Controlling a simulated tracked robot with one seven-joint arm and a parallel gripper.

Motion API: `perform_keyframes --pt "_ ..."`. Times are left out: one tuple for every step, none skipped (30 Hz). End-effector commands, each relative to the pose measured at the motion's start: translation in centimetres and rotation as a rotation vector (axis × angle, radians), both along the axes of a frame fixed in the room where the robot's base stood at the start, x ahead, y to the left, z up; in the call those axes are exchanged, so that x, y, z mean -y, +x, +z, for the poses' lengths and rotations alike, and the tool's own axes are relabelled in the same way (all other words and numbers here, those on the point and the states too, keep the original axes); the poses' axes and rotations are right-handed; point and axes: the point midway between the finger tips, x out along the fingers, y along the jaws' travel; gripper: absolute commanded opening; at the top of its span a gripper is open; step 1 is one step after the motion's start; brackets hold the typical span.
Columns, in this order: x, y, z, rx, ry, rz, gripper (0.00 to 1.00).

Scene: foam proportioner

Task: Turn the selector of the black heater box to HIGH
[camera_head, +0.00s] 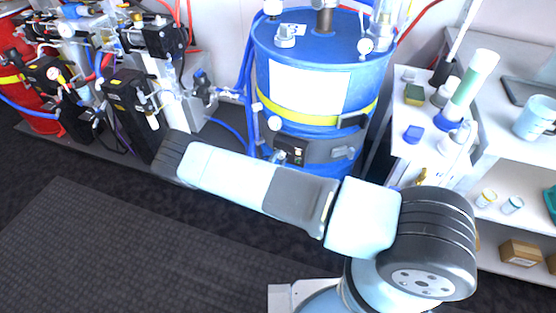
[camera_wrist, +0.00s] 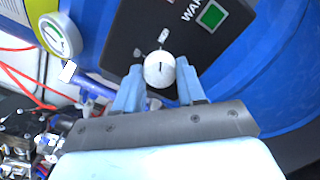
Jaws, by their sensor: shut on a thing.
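The black heater box (camera_wrist: 178,32) is fixed to the blue drum and fills the top middle of the wrist view. Its selector is a round white knob (camera_wrist: 159,70) with a short dark pointer line. My gripper (camera_wrist: 160,67) is shut on the knob, one light-blue finger on each side. Small white marks sit around the knob, too small to read; the HIGH mark cannot be made out. A green square lamp (camera_wrist: 211,16) is beside partly cut lettering. In the head view the box (camera_head: 292,150) shows low on the drum; my gripper is hidden there.
The blue drum (camera_head: 320,80) has a yellow band. Pumps and hoses (camera_head: 130,60) stand at left beside a red drum (camera_head: 40,110). A white shelf bench (camera_head: 520,145) with bottles is at right. Dark floor matting (camera_head: 110,240) lies clear in front.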

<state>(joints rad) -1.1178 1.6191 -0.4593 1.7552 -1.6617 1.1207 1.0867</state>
Motion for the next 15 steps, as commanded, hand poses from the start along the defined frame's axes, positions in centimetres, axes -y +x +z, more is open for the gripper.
perform_keyframes --pt "-0.15 -0.07 -0.15 -0.002 0.005 0.002 0.09" --pt "-0.15 -0.07 -0.16 -0.002 0.006 0.002 0.09" --pt "-0.15 -0.08 -0.16 -0.001 0.007 0.002 0.09" --pt "-0.14 -0.09 -0.17 -0.001 0.008 0.002 0.09" --pt "-0.14 -0.09 -0.17 -0.001 0.008 0.002 0.09" --pt "-0.13 -0.09 -0.17 -0.001 0.008 0.002 0.09" --pt "-0.13 -0.09 -0.17 -0.001 0.007 0.002 0.09" --pt "-0.13 -0.09 -0.17 -0.001 0.007 0.002 0.09" --pt "-0.11 -0.10 -0.18 -0.001 0.007 0.002 0.09" --pt "-0.11 -0.10 -0.18 -0.002 0.008 0.001 0.09" --pt "-0.10 -0.09 -0.18 -0.002 0.008 0.001 0.09" --pt "-0.09 -0.11 -0.18 -0.002 0.008 0.001 0.40" --pt "-0.09 -0.11 -0.19 -0.002 0.008 0.001 0.43" --pt "-0.07 -0.11 -0.18 -0.001 0.007 0.000 0.46" --pt "-0.06 -0.10 -0.17 -0.001 0.007 0.000 0.50"
